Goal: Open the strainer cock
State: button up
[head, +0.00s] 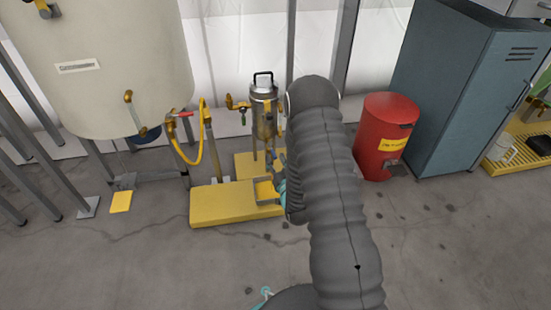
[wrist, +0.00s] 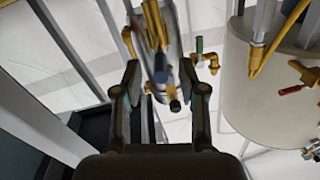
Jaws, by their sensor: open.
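The strainer, a metal canister (head: 264,112) with a black top handle, stands left of my arm in the head view. In the wrist view, brass pipework (wrist: 154,25) of the strainer is at the top centre. A dark blue cock handle (wrist: 160,72) shows below it, between my fingers in the picture; the head view shows a small blue handle (head: 279,155) low on the strainer. My gripper (wrist: 161,82) is open, with a finger on either side of the handle. I cannot tell how deep the handle sits between them. My arm hides most of the gripper in the head view.
A green-handled valve (wrist: 199,46) is close to the right finger. The cream tank (head: 110,70) has a red-handled valve (head: 180,114) and yellow hose (head: 200,150). A yellow platform (head: 225,204) lies below. A red bin (head: 386,135) and grey cabinet (head: 455,90) stand right.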

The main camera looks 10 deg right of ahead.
jog(key=s, duration=1.1)
jog(key=shift+d, duration=0.45)
